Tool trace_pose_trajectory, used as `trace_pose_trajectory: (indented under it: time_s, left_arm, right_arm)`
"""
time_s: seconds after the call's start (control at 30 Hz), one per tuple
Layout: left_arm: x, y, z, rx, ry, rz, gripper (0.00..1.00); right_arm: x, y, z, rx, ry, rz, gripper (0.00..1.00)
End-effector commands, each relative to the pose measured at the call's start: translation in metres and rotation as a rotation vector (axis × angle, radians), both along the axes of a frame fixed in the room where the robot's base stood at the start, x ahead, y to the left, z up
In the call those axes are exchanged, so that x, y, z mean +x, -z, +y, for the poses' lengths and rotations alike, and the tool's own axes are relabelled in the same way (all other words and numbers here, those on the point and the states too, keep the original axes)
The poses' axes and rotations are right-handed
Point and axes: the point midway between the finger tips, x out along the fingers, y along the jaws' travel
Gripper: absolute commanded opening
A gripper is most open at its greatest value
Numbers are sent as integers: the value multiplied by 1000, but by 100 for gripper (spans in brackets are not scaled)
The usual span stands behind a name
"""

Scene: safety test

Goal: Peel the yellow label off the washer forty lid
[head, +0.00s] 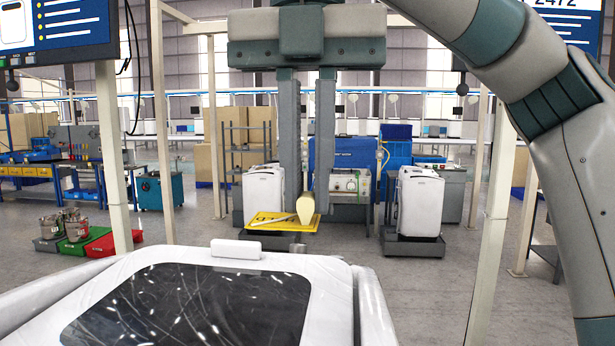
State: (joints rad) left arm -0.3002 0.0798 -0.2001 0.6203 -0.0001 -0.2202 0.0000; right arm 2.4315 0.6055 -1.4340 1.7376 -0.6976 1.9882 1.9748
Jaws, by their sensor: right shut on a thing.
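The washer lid (132,282) fills the bottom of the head view, white with a dark glass panel (190,303) carrying light streaks. My right gripper (306,190) hangs down from the top centre, its two grey fingers beyond the lid's far edge in the picture. It is shut on the yellow label (304,207), whose pale upright part shows between the fingertips. A brighter yellow flat part with a grey diagonal mark spreads out below and to the left. The label appears clear of the lid. My left gripper is out of view.
A small white block (236,249) stands at the lid's far edge.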

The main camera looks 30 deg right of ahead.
Motion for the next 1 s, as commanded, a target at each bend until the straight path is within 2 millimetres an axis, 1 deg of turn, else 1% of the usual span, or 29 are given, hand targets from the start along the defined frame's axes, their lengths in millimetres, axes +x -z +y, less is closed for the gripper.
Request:
trace_pose_trajectory:
  time_s: [1.0]
  left_arm:
    - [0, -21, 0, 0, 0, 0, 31]
  right_arm:
    - [0, -27, 0, 0, 0, 0, 0]
